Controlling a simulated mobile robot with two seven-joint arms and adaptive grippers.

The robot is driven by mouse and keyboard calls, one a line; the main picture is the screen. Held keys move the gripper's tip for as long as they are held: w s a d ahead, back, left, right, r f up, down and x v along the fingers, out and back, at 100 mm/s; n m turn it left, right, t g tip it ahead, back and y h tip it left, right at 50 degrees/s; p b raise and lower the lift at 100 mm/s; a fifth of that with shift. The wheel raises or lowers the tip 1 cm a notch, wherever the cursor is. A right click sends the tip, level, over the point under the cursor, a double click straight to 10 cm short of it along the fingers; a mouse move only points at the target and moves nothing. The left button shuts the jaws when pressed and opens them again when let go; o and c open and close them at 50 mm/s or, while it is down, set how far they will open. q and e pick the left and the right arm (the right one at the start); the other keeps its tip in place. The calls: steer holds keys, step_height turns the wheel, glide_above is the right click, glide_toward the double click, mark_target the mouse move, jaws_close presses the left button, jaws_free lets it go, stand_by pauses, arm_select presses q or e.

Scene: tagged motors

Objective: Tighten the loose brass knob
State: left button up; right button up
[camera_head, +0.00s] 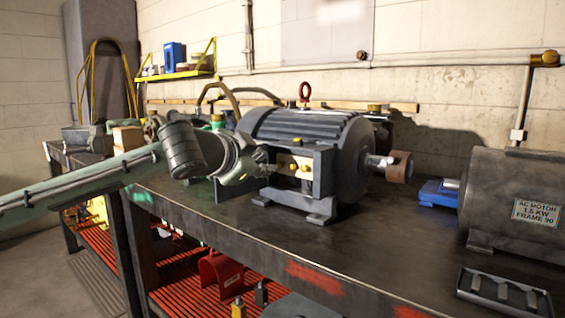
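A grey finned motor (305,128) with a red lifting eye stands on the dark workbench (400,225). On its near side is a terminal box with a pale plate. Small brass knobs (293,167) show in a row on that plate. I cannot tell which one is loose. My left arm comes in from the left, and my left gripper (268,167) is at the plate's left side, close to the leftmost visible knob. Its fingertips are small and partly merge with the box, so contact and opening are unclear. My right gripper is out of view.
A second motor (520,205), labelled AC MOTOR, stands at right beside a blue block (438,193). A dark tray (503,293) lies at the bench's front right. The bench top between the motors is clear. A red shelf below holds several parts.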

mark_target(279, 164)
arm_select(q)
steer(key=x, duration=0.5)
steer(key=shift+w+d+p, duration=0.25)
steer(key=shift+w+p, duration=0.05)
steer(key=shift+p, duration=0.1)
steer(key=shift+w+d+f, duration=0.15)
steer(key=shift+w+f, duration=0.15)
steer(key=shift+w, duration=0.25)
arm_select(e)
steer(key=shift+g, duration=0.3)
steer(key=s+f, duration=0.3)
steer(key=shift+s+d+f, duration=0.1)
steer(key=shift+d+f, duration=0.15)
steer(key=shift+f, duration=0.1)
arm_select(q)
jaws_close()
